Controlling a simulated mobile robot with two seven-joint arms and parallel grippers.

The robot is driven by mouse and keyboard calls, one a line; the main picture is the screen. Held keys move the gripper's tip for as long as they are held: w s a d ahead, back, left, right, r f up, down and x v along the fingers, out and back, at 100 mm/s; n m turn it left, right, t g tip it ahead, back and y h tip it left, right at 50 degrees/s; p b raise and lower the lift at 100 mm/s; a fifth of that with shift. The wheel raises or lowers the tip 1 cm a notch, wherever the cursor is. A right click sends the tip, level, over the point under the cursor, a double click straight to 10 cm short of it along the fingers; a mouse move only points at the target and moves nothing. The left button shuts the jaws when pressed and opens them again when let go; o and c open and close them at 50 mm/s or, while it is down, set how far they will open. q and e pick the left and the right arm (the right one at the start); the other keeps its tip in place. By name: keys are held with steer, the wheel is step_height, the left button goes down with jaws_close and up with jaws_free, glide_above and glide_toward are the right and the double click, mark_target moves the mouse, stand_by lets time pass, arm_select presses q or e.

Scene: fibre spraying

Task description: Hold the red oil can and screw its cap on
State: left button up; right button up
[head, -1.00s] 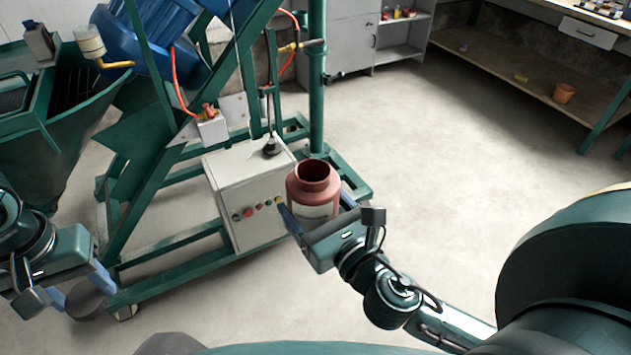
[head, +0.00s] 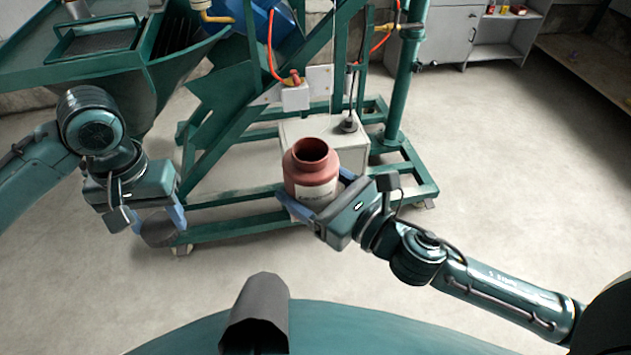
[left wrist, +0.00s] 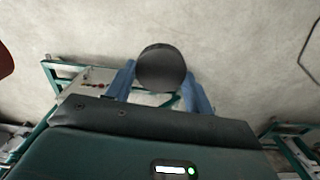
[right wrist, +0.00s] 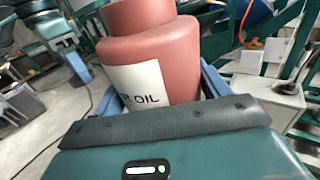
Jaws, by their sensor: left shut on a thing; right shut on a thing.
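The red oil can (head: 312,168) is upright with its round mouth open at the top and a white label on its side. My right gripper (head: 318,203) is shut on the can's body; the can fills the space between its blue fingers in the right wrist view (right wrist: 160,62). My left gripper (head: 157,222) is shut on a dark round cap (head: 160,232), left of the can and a little lower in the head view. The cap also shows between the blue fingers in the left wrist view (left wrist: 161,68). The cap is apart from the can.
A green steel frame machine (head: 230,208) with a hopper (head: 165,75) stands behind both grippers. A white control box (head: 345,140) sits on its base behind the can. A grey cabinet (head: 440,35) stands at the back. The floor (head: 500,190) to the right is clear.

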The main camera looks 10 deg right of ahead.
arm_select(q)
steer(key=w+d+r, duration=0.5)
steer(key=d+r, duration=0.3)
steer(key=d, duration=0.4)
step_height(320, 180, up, 10)
steer(key=m, duration=0.1)
glide_above(311, 147)
steer(key=shift+f, duration=0.15)
steer(key=shift+f, duration=1.95)
steer(key=shift+f, duration=0.85)
steer(key=shift+f, duration=0.55)
